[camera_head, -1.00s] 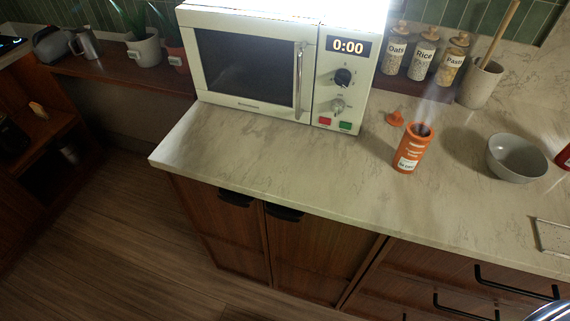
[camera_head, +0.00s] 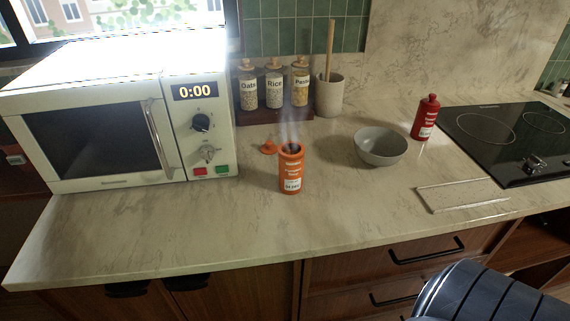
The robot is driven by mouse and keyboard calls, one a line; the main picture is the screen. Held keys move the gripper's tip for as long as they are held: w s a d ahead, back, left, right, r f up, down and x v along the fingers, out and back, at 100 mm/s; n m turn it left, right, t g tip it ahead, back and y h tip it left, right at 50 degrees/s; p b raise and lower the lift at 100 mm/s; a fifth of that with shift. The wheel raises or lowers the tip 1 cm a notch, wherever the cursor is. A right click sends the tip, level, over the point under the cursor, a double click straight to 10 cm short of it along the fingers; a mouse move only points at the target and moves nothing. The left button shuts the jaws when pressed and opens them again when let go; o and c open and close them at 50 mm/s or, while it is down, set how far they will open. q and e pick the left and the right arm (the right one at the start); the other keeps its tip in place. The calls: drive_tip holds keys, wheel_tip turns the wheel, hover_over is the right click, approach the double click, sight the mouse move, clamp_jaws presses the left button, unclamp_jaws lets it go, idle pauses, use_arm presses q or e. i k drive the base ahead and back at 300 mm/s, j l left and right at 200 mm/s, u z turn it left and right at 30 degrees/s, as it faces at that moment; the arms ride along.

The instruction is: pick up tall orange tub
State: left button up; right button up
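The tall orange tub (camera_head: 291,170) stands upright and open on the counter, right of the microwave. It has a white label, and faint steam rises from its dark mouth. A small orange lid (camera_head: 269,146) lies on the counter just behind it to the left. Neither of my grippers shows in the head view. Only a dark, rounded part at the bottom right, likely my own arm, is in view, well apart from the tub.
A white microwave (camera_head: 120,125) stands left of the tub. A grey bowl (camera_head: 381,147), a red bottle (camera_head: 425,118), a tray (camera_head: 462,195) and a black hob (camera_head: 505,135) are to the right. Jars (camera_head: 274,88) and a utensil pot (camera_head: 329,97) stand behind. The counter (camera_head: 220,225) in front is clear.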

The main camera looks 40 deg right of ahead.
sight(291, 154)
drive_tip(key=z, duration=1.85)
drive_tip(key=k, duration=0.5)
